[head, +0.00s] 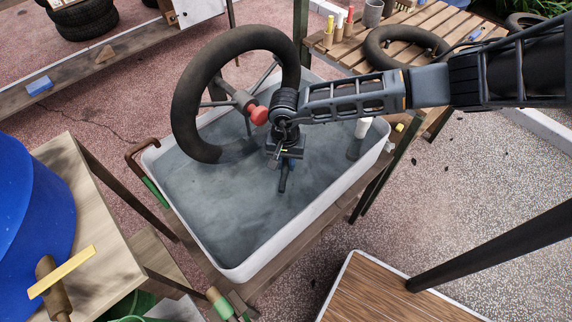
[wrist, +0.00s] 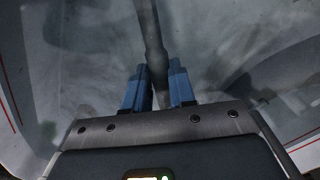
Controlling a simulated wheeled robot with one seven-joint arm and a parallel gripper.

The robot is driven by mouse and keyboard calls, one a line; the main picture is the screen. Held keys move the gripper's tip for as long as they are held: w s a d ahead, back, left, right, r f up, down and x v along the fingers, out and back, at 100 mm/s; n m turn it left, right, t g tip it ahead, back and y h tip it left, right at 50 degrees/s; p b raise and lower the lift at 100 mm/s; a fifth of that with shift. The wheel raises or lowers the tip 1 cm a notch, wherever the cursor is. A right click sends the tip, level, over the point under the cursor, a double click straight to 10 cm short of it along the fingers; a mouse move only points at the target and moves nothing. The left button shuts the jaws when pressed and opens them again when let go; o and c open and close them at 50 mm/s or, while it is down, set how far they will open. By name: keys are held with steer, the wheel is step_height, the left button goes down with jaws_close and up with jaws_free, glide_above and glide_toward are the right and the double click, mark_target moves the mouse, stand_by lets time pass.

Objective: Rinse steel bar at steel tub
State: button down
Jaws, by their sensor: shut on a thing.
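The steel tub (head: 308,238) has a pale rim and is filled with grey, cloudy water. My gripper (head: 286,162) points down over the middle of the tub. In the wrist view, the blue fingers of my gripper (wrist: 160,88) are shut on the dark steel bar (wrist: 149,28), which runs between them and away to the top of the picture. A short dark piece of the bar (head: 283,182) shows below the fingers in the head view. I cannot tell whether its lower end is in the water.
A black tyre on a spoked wheel (head: 188,105) stands at the tub's back left, close beside my wrist, with a red knob (head: 259,115). A white cylinder (head: 363,127) is at the tub's right end. A wooden stand (head: 75,185) is at left, a slatted bench (head: 345,58) behind.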

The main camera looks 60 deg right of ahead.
mark_target(286, 164)
steer(key=shift+r, duration=0.1)
stand_by(0.3)
step_height(286, 164, up, 5)
steer(key=p, duration=0.4)
step_height(286, 164, up, 7)
steer(key=shift+p, duration=0.45)
stand_by(0.5)
steer(key=shift+r, duration=0.2)
stand_by(1.8)
step_height(286, 164, up, 4)
steer(key=shift+f, duration=0.1)
stand_by(0.4)
stand_by(0.7)
